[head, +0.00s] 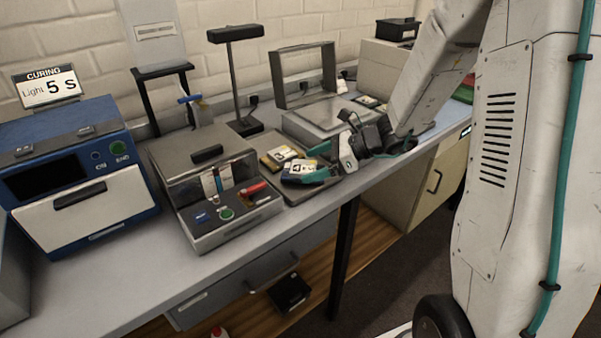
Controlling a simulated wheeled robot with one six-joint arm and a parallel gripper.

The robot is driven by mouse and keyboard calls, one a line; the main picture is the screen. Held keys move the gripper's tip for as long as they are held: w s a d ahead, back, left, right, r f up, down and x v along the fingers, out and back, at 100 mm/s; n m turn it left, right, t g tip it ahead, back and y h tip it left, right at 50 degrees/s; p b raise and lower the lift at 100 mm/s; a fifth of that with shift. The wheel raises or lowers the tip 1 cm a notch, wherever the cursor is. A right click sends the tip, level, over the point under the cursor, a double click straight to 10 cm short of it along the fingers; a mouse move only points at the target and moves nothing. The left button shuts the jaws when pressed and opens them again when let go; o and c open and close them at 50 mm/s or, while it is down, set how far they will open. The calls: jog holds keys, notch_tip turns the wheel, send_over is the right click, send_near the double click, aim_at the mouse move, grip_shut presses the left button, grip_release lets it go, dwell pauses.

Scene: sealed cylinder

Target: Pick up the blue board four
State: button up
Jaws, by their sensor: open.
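The blue board four (299,178) lies on a dark tray (297,198) at the middle of the bench, with a pale label showing a 4. My gripper (325,160) is just to its right, its dark body low over the bench and its teal fingers pointing left towards the board. The fingers are open. I cannot tell whether they touch the board. My gripper hides part of the tray's right side.
Another board with a yellow edge (276,158) lies just behind board four. A grey box with buttons (215,190) stands left of the tray, and a blue curing oven (75,180) further left. An open-lidded grey device (318,115) stands behind. The bench front strip is clear.

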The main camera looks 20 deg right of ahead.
aim_at(303, 167)
jog(key=shift+x, duration=1.55)
jog(key=c, duration=1.2)
jog(key=shift+r, duration=0.1)
